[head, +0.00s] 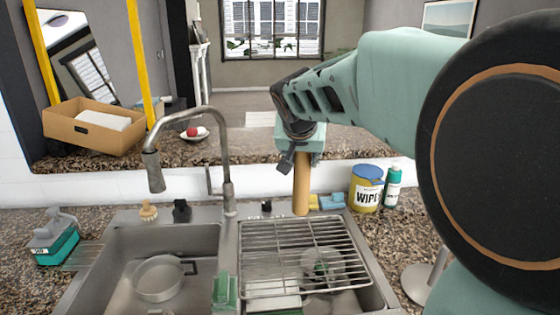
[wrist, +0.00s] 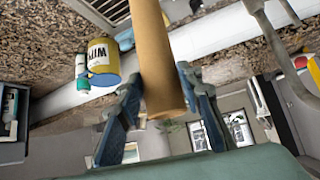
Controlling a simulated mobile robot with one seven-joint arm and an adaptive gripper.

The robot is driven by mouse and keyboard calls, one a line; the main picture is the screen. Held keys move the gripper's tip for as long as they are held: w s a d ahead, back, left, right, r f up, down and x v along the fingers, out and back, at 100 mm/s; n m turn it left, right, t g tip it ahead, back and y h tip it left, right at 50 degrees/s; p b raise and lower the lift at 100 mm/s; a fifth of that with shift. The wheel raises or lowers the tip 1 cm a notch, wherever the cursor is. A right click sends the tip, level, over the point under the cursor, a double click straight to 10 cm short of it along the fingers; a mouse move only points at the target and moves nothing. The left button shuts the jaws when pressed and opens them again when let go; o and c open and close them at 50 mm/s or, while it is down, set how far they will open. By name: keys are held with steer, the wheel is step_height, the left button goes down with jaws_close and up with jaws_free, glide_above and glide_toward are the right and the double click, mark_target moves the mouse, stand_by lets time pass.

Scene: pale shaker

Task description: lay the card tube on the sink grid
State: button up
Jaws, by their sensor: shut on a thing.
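The card tube (head: 301,184) is a plain brown cylinder, upright in the head view with its lower end near the back edge of the sink grid. My gripper (head: 296,160) is shut on its upper part. In the wrist view the tube (wrist: 154,50) runs between the two dark fingers of my gripper (wrist: 160,100). The sink grid (head: 262,284) is a wire rack over the right basin. I cannot tell whether the tube's lower end touches anything.
Under the grid lie dishes in the right basin. The left basin holds a pan (head: 158,278). The faucet (head: 227,165) rises left of the tube. A yellow wipes tub (head: 366,189) and a green bottle (head: 392,187) stand right of it. A raised granite ledge (head: 240,150) runs behind.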

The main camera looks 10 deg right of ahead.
mark_target(300, 205)
steer(key=shift+f+b, duration=6.3)
steer(key=shift+f, duration=0.15)
steer(key=shift+b, duration=0.4)
steer(key=shift+f+b, duration=0.55)
steer(key=shift+b, duration=0.35)
steer(key=o, duration=1.3)
steer(key=shift+o, duration=0.7)
steer(key=o, duration=0.4)
steer(key=shift+o, duration=0.2)
steer(key=shift+r, duration=0.1)
